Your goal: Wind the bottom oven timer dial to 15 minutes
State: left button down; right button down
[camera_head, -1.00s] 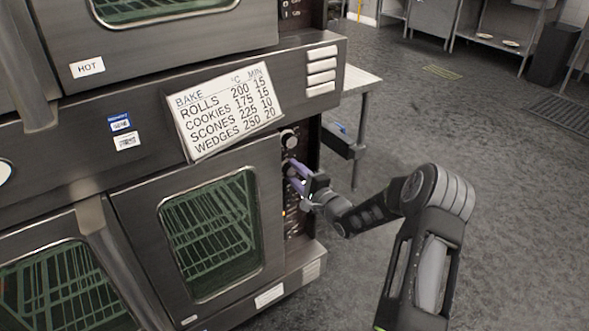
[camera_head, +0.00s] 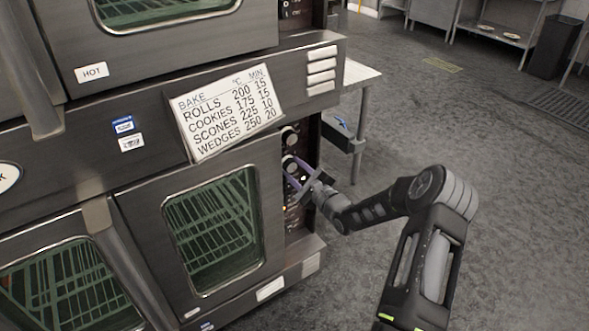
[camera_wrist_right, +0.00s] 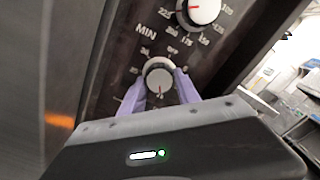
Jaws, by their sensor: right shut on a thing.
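The timer dial (camera_wrist_right: 159,79) is a round silver and white knob under the printed word MIN on the bottom oven's dark control panel (camera_head: 302,140). My right gripper (camera_head: 291,172) reaches the panel from the right. In the right wrist view its two purple fingers (camera_wrist_right: 160,88) lie on either side of the timer dial, shut on it. The dial's red mark points down; several numbers around it are partly hidden by the fingers. The temperature dial (camera_wrist_right: 202,10), with a red mark pointing left, sits above it. My left gripper is not in view.
The bottom oven door (camera_head: 211,240) is closed, left of the panel. A bake chart (camera_head: 226,112) hangs above it, listing times and temperatures. A steel table (camera_head: 357,75) stands behind the oven's right side. The floor to the right is open.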

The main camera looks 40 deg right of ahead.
jog(key=shift+f, duration=0.1)
jog(key=c, duration=0.9)
grip_release()
jog(key=s, duration=0.7)
jog(key=shift+s+a+p, duration=0.1)
jog(key=shift+s+p, duration=0.3)
